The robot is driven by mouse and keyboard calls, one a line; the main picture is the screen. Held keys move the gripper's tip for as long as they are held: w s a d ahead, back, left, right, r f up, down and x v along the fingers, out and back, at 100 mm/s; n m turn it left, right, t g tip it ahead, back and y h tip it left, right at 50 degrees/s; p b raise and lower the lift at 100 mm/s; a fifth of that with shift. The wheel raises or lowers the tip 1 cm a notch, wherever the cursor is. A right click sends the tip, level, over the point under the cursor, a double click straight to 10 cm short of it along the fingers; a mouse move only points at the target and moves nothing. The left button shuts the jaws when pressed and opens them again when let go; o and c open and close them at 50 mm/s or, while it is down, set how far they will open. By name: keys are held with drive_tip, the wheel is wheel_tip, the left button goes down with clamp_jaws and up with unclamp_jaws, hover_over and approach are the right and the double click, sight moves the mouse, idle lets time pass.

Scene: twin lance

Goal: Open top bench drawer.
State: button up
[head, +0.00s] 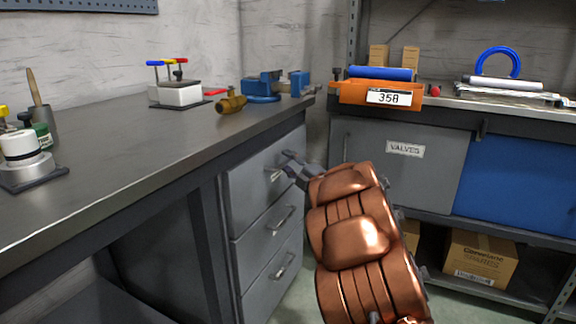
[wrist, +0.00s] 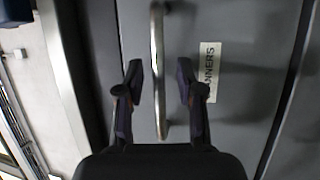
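The top bench drawer (head: 250,185) is a grey front under the left workbench, and it looks closed. My gripper (head: 284,164) is at its front, close to the handle, which my gripper partly hides in the head view. In the wrist view the drawer front (wrist: 225,120) fills the middle, with a metal bar handle (wrist: 158,75) and a label ending in "ANNERS". My gripper (wrist: 160,82) is open there, with one finger on each side of the handle and a gap on both sides. The handle sits nearer the left finger.
Two lower drawers (head: 266,245) with handles are below. The workbench top (head: 130,140) holds a blue vise (head: 262,88), a brass fitting (head: 230,103) and other tools. A grey "VALVES" cabinet (head: 390,170) stands at the right, with a cardboard box (head: 480,258) on a lower shelf.

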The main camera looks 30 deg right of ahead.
drive_tip(key=shift+w, duration=0.15)
clamp_jaws()
idle(0.7)
